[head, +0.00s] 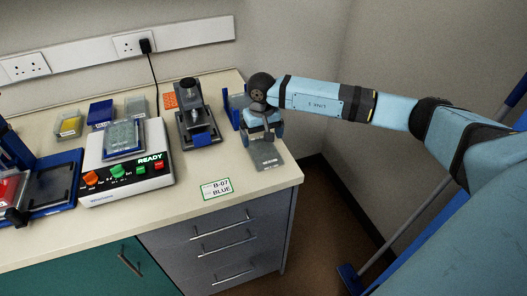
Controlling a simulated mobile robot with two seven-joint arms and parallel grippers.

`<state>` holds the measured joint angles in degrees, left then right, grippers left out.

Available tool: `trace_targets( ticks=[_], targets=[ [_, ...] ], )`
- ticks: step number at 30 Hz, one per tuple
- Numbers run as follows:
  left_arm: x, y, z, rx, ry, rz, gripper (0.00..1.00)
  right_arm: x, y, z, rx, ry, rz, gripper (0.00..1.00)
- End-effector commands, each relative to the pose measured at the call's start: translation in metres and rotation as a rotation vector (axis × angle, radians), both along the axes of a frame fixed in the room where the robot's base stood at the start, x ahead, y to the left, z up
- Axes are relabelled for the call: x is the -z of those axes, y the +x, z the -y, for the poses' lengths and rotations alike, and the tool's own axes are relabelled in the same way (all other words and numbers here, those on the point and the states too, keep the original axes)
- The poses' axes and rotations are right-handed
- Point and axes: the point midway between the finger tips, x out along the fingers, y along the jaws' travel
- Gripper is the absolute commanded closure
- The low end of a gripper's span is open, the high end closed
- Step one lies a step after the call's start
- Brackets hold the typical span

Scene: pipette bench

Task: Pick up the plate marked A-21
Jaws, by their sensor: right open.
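My right gripper (262,132) points down at the right end of the bench, just over the far part of a flat grey plate (268,156). It is open, and I cannot tell whether its fingers touch the plate. The plate lies near the bench's right edge, its far part hidden by the gripper. Another clear-grey plate (123,136) sits on top of the white device with the READY display. No marking A-21 is legible on either plate. My left gripper is not in view.
The white device (126,184) has coloured knobs. A black and blue stand (196,125) is left of my gripper. Several small boxes, one with yellow contents (69,125), stand behind. A B-07 BLUE card (217,188) lies at the front edge, with clear bench around it.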

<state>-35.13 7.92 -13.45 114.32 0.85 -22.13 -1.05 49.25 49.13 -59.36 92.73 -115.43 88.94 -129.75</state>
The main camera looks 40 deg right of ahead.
Motion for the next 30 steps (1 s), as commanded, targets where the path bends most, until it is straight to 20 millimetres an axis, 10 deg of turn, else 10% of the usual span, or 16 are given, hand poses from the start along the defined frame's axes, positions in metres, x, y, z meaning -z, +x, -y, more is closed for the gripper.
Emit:
trace_targets(
  ticks=[17, 22, 30],
  targets=[
    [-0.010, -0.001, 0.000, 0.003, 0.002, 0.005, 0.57, 0.047, -0.008, 0.000, 0.000, 0.001, -0.001, 0.00],
    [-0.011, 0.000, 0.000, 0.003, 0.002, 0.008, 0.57, 0.047, -0.008, 0.000, 0.000, 0.000, -0.001, 0.32],
    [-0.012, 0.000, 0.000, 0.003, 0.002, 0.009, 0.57, 0.047, -0.008, 0.000, 0.000, 0.000, -0.001, 0.33]
  ],
)
